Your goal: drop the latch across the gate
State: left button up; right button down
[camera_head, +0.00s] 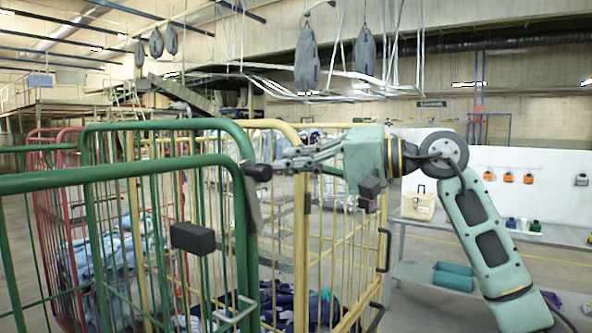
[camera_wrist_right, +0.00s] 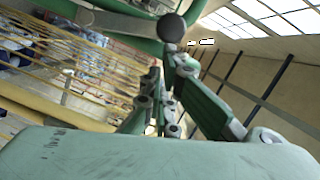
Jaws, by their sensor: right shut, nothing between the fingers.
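The green gate (camera_head: 163,165) is the tubular green front of a roll cage at the left. The latch looks like a flat grey bar (camera_head: 251,200) at its right post, with a black knob (camera_head: 259,172) at the upper end. My right gripper (camera_head: 281,165) reaches in from the right, its fingers shut and empty, tips close beside the knob. In the right wrist view the knob (camera_wrist_right: 172,27) is just beyond the fingertips (camera_wrist_right: 172,50); I cannot tell whether they touch. The grey bar (camera_wrist_right: 110,18) runs left from it there. My left gripper is out of view.
A yellow roll cage (camera_head: 345,250) stands directly behind and right of the gate, under my right forearm. A black block (camera_head: 192,238) sits on the green bars. Blue bags (camera_head: 305,300) lie inside the cages. A grey bench (camera_head: 430,275) stands at the right.

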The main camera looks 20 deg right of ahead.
aim_at(264, 167)
jog(key=s+a+n, duration=0.2)
jog(key=s+a+n+h, duration=0.1)
jog(key=s+a+n, duration=0.1)
jog(key=n, duration=0.1)
jog(key=shift+s+a+h+b, duration=0.15)
jog(key=shift+a+h+b, duration=0.15)
jog(key=shift+a+b, duration=0.1)
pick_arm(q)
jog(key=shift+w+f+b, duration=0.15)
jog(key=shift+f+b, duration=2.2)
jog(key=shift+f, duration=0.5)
pick_arm(e)
jog(key=s+a+f+n+h, duration=0.1)
jog(key=s+a+f+n, duration=0.3)
jog(key=a+f, duration=0.1)
jog(key=shift+a+f+n+t+h, duration=0.3)
jog(key=shift+h, duration=0.1)
